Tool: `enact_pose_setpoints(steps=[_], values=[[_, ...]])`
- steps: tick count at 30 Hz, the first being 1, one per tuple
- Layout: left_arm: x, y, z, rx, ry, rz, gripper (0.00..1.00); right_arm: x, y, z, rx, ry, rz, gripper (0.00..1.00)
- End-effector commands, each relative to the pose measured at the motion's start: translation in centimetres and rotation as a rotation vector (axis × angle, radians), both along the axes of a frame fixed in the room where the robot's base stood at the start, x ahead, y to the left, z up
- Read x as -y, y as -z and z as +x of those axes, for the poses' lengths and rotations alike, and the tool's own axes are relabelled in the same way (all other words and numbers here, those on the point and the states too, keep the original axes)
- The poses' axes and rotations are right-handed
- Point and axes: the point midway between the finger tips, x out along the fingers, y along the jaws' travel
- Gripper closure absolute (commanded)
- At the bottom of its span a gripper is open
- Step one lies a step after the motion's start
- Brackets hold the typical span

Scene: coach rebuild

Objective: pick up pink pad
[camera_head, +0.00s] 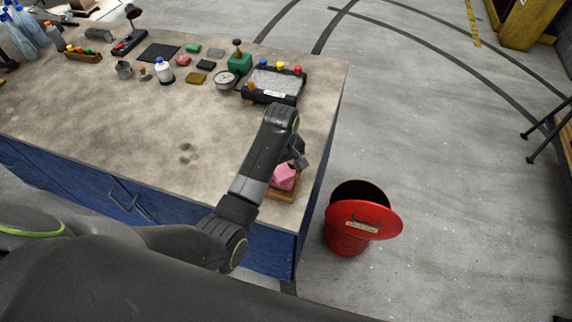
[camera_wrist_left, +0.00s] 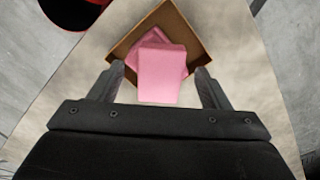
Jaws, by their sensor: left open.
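The pink pad (camera_head: 284,178) is at the near right corner of the workbench, partly hidden by my left gripper (camera_head: 298,162) in the head view. In the left wrist view, pink pads (camera_wrist_left: 158,72) lie stacked or overlapping in a shallow brown tray (camera_wrist_left: 178,18); I cannot tell exactly how many. The tray's edge also shows in the head view (camera_head: 280,196). My left gripper (camera_wrist_left: 160,82) is open, with its two fingers on either side of the near pink pad and nothing seen gripped. My right gripper is not in view.
The workbench (camera_head: 130,125) has a clear middle. A black-framed tray with coloured knobs (camera_head: 275,84), a round gauge (camera_head: 225,79), a white bottle (camera_head: 164,71) and small coloured blocks stand along its back. A red bin (camera_head: 347,238) with a tilted lid stands on the floor to the right.

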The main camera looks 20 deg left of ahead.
Motion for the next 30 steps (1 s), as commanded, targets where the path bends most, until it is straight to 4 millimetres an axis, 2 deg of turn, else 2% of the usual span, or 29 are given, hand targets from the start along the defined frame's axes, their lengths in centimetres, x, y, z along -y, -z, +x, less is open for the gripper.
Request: enact_pose_setpoints(steps=[9,16,21,27,30], values=[[-0.13,0.61,-0.4,0.0,-0.002,0.0,0.29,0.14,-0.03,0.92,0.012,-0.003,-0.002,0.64],[-0.13,0.59,-0.38,0.0,-0.002,0.0,0.59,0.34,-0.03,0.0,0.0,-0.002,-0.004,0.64],[-0.13,0.6,-0.36,0.001,-0.002,0.0,0.8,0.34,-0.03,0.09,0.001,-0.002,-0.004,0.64],[-0.11,0.49,-0.28,0.001,-0.002,0.0,0.8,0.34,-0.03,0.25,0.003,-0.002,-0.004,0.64],[0.08,-0.32,0.27,0.004,0.001,0.0,0.8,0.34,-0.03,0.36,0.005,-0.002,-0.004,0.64]])
